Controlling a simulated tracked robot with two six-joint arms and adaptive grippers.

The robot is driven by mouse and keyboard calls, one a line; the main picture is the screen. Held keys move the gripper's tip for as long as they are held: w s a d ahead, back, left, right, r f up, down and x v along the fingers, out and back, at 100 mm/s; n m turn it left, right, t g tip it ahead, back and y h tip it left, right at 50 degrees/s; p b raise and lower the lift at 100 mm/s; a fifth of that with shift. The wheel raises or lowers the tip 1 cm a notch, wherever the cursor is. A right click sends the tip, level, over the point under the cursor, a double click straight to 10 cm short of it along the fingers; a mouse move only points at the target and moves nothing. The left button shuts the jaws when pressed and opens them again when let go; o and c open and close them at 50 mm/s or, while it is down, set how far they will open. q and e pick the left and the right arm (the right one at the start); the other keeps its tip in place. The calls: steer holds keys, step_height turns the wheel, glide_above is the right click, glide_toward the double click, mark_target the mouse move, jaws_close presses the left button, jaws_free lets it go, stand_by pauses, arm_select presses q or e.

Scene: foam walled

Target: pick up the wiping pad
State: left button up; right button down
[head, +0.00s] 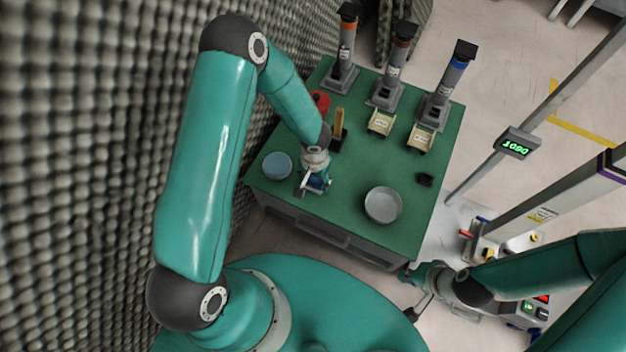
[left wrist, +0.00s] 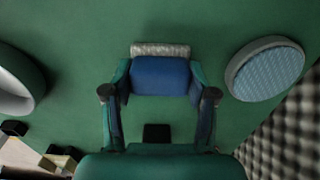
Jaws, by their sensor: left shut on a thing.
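The wiping pad (left wrist: 160,77) is a blue block with a pale grey strip along its far side in the left wrist view. My left gripper (left wrist: 160,96) is shut on it, with one finger at each side. In the head view the pad (head: 318,184) shows only partly under my left gripper (head: 312,184), over the front part of the green table (head: 345,234). Whether the pad touches the table cannot be told.
A round dish with a light blue top (head: 277,165) stands left of the pad, and a grey bowl (head: 383,205) stands to the right. A small black block (head: 425,180) lies near the right edge. Several dispensers (head: 387,88) stand at the back. A foam wall (head: 90,150) borders the left.

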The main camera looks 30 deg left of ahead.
mark_target(314, 179)
arm_select(q)
step_height(314, 179, up, 20)
steer(key=p, duration=0.6)
steer(key=shift+p, duration=0.3)
steer(key=o, duration=0.4)
steer(key=shift+c, duration=1.3)
steer(key=shift+s+a+f+b, duration=0.1)
steer(key=shift+a+f+b, duration=1.1)
steer(key=shift+a+f, duration=1.3)
steer(key=shift+w+a+f+b, duration=0.1)
steer(key=shift+a+f+b, duration=1.35)
steer(key=shift+f, duration=1.8)
steer(key=shift+s+a+f+b, duration=0.1)
steer(key=shift+a+f+b, duration=0.85)
steer(key=shift+a+f, duration=1.65)
